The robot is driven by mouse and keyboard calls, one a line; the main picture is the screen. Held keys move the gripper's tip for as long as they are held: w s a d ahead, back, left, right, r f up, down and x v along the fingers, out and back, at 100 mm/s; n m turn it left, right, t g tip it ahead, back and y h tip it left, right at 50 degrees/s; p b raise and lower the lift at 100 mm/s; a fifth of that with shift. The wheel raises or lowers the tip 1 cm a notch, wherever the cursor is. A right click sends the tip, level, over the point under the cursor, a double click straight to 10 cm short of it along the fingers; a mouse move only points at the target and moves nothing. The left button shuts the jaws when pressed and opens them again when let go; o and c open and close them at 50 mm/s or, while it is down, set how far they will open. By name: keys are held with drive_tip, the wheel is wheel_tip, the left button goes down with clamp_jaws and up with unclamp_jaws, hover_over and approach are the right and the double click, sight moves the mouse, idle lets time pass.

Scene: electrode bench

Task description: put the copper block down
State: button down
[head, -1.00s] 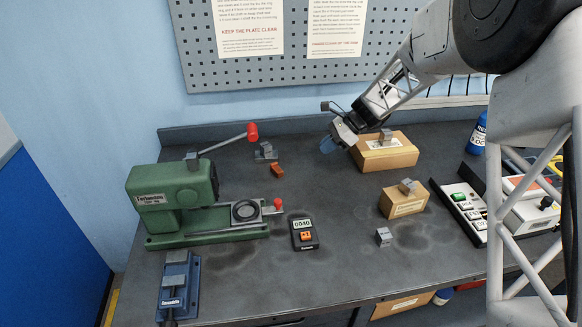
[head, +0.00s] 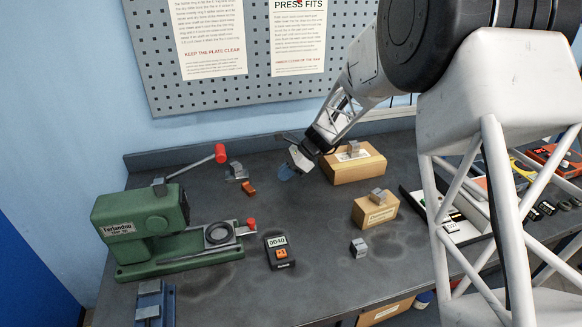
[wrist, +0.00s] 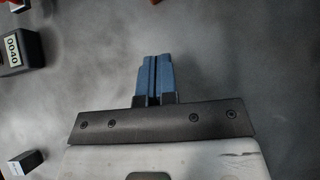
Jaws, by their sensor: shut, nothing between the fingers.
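The copper block (head: 249,188) lies on the grey bench top in the head view, just in front of a small grey metal piece (head: 236,172). My gripper (head: 286,173) is to the right of the copper block, apart from it, with its blue fingers pointing down to the left. In the wrist view the two blue fingers (wrist: 153,78) are shut together with nothing between them.
A green press (head: 140,225) stands at left, its red-knobbed lever raised. A counter (head: 280,252) reading 0040 and a grey block (head: 358,247) lie nearer the front. Two wooden blocks (head: 340,172) (head: 366,213) carry grey pieces at right. Bench between press and wooden blocks is mostly free.

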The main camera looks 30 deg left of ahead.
sight(255, 192)
drive_tip(key=x, duration=0.4)
drive_tip(key=shift+f, duration=0.1)
drive_tip(key=shift+s+a+f, duration=0.15)
drive_tip(key=shift+s+a, duration=0.9)
drive_tip(key=shift+a, duration=0.05)
drive_tip(key=shift+s+a, duration=0.5)
drive_tip(key=shift+a, duration=0.05)
drive_tip(key=s+a, duration=0.8)
drive_tip(key=a, duration=0.1)
drive_tip(key=shift+s, duration=0.15)
drive_tip(key=shift+d, duration=0.15)
